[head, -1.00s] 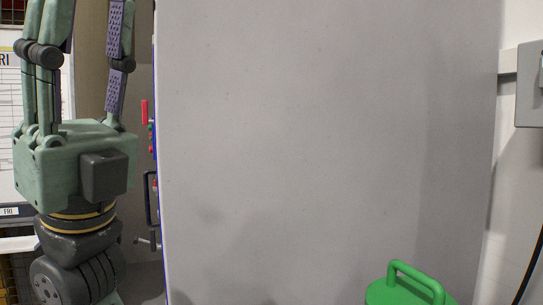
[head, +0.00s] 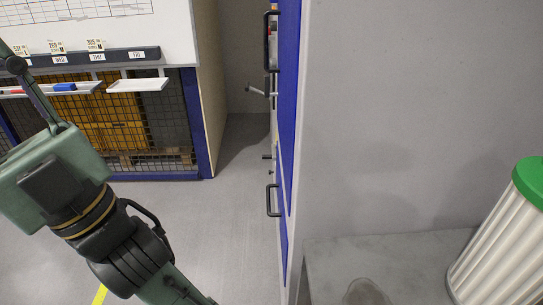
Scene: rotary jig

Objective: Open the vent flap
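I cannot make out a vent flap in the head view. A tall grey cabinet (head: 400,110) fills the right side. Its blue front (head: 288,100) is seen nearly edge-on, with black handles (head: 268,200) and a lever (head: 258,91) sticking out to the left. My gripper (head: 30,85) is at the left edge, well apart from the blue front. Only its green body and part of one finger show; the fingertips are cut off, so its opening cannot be judged and no held object is visible.
A white pleated cylinder with a green lid (head: 505,235) stands at the lower right on a grey surface (head: 420,250). A whiteboard (head: 90,30) and a mesh cage (head: 120,120) are at the back left. Grey floor (head: 225,220) is clear between my arm and the blue front.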

